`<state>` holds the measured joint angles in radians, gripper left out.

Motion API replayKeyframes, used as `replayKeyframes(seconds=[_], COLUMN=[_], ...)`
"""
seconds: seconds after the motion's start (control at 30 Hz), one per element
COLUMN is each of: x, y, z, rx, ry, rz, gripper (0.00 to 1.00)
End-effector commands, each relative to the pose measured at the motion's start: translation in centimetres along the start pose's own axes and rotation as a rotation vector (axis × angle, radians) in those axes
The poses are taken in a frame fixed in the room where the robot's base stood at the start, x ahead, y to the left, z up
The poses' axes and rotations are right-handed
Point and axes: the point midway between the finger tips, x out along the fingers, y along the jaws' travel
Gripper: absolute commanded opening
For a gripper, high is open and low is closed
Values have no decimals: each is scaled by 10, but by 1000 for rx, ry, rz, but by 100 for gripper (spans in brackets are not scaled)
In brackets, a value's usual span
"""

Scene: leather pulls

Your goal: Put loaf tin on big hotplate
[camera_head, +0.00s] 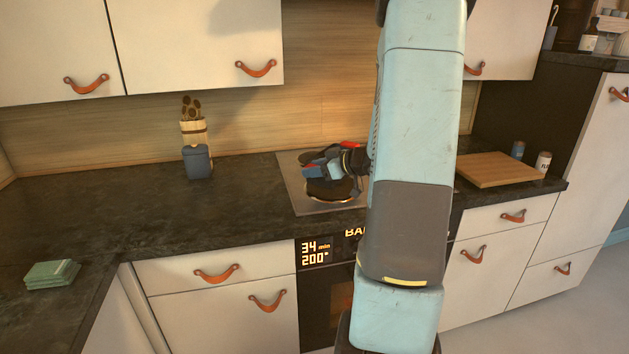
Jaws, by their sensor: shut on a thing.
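My gripper (328,168) is small in the picture, above the steel hob, and partly hidden behind my own arm. It is shut on a dark thing (334,186), which seems to be the loaf tin; its outline is hard to make out. This thing is just over or on the front, big hotplate (322,200), whose light, warm-coloured rim shows below it. I cannot tell whether the two touch. A second dark round hotplate (308,157) seems to show behind my gripper.
A blue-grey canister (198,162) and a holder with wooden spoons (192,126) stand left of the hob. A wooden board (498,170) and two small jars lie to the right. Green folded cloths (52,274) lie at far left. The counter left of the hob is mostly clear.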

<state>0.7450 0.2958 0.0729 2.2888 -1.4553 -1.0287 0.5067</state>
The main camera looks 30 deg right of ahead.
Motion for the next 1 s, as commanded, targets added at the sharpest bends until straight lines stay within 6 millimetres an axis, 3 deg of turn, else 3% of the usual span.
replayKeyframes(seconds=[0.33, 0.6, 0.8, 0.83, 1.0], x=[11, 22, 22, 22, 22], y=[7, 5, 5, 4, 4], z=[9, 36, 37, 38, 38], rx=[-2, -1, -3, 0, 0], ry=[2, 2, 2, 0, 0], rz=[1, 1, 1, 1, 1], gripper=[0, 0, 0, 47, 63])
